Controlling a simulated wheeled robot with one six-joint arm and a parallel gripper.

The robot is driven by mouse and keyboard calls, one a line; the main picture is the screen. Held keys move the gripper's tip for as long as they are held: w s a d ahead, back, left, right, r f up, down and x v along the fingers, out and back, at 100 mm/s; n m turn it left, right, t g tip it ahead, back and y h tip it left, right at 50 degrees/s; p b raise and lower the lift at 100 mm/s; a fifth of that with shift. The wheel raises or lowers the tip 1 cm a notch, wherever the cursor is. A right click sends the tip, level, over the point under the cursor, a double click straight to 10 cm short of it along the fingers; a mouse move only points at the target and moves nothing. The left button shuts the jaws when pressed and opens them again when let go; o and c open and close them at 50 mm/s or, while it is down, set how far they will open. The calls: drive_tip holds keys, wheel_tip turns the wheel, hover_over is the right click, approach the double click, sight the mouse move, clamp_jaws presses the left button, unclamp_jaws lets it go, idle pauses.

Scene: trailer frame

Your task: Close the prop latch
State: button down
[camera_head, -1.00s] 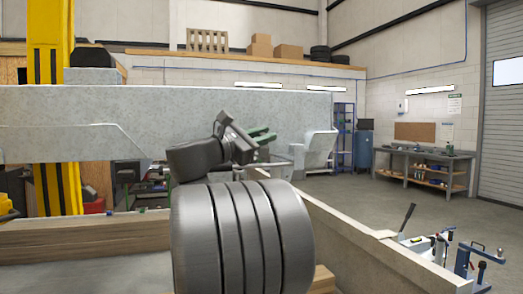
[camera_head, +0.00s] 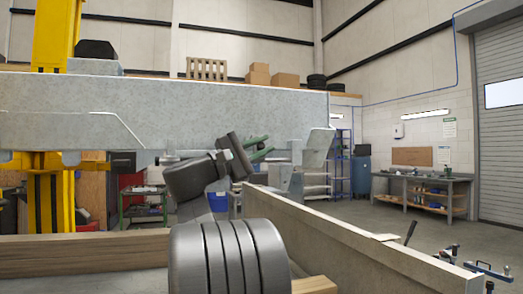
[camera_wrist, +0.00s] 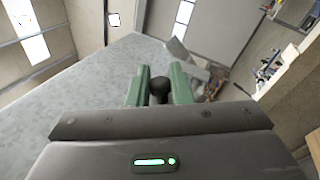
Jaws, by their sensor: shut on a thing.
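In the wrist view a dark round knob (camera_wrist: 159,88) sits between the two green fingers of my gripper (camera_wrist: 158,92), which are shut on it. I take it to be the prop latch's knob; the rest of the latch is hidden. In the head view my gripper (camera_head: 262,152) is in front of the lower edge of a grey galvanised beam (camera_head: 170,112), near its right end. The fingers point right, toward an angled metal plate (camera_head: 318,148) at the beam end. The knob cannot be made out in the head view.
A pale low wall (camera_head: 345,235) runs along the right side below the beam. A yellow post (camera_head: 52,200) stands at the left. A workbench (camera_head: 420,190) and a blue shelf rack (camera_head: 343,165) stand far back on open floor.

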idle(0.4)
drive_tip(key=c, duration=1.4)
unclamp_jaws()
drive_tip(key=v, duration=1.4)
drive_tip(key=shift+w, duration=0.1)
drive_tip(key=shift+d, duration=0.1)
drive_tip(key=x, duration=1.3)
drive_tip(key=shift+w+d+r, duration=0.1)
drive_tip(key=shift+d+r, duration=0.1)
drive_tip(key=shift+d, duration=0.15)
drive_tip(key=shift+a, duration=0.1)
